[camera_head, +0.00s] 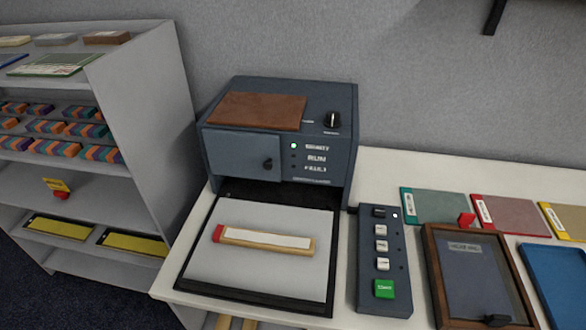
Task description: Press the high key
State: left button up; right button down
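A dark key panel (395,272) lies on the table, right of the machine's tray. It carries a column of small keys: a dark key (379,212) at the top, then an upper white key (380,230), a middle white key (381,246) and a lower white key (383,264). A green key (384,289) is at the near end. A small light (395,215) glows white beside the top dark key. The key labels are too small to read, so I cannot tell which is the high key. Neither gripper is in view.
A dark blue machine (345,140) stands behind a tray (265,285) holding a wooden bar with a red end (264,238). A framed board (470,310) is close right of the panel. Coloured folders (435,206) lie farther right. A stocked shelf (150,120) stands left.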

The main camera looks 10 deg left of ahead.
aim_at(380, 230)
jog(key=k+l+u, duration=0.3)
jog(key=l+u, duration=0.15)
jog(key=k+l+u, duration=0.35)
jog(key=u, duration=0.15)
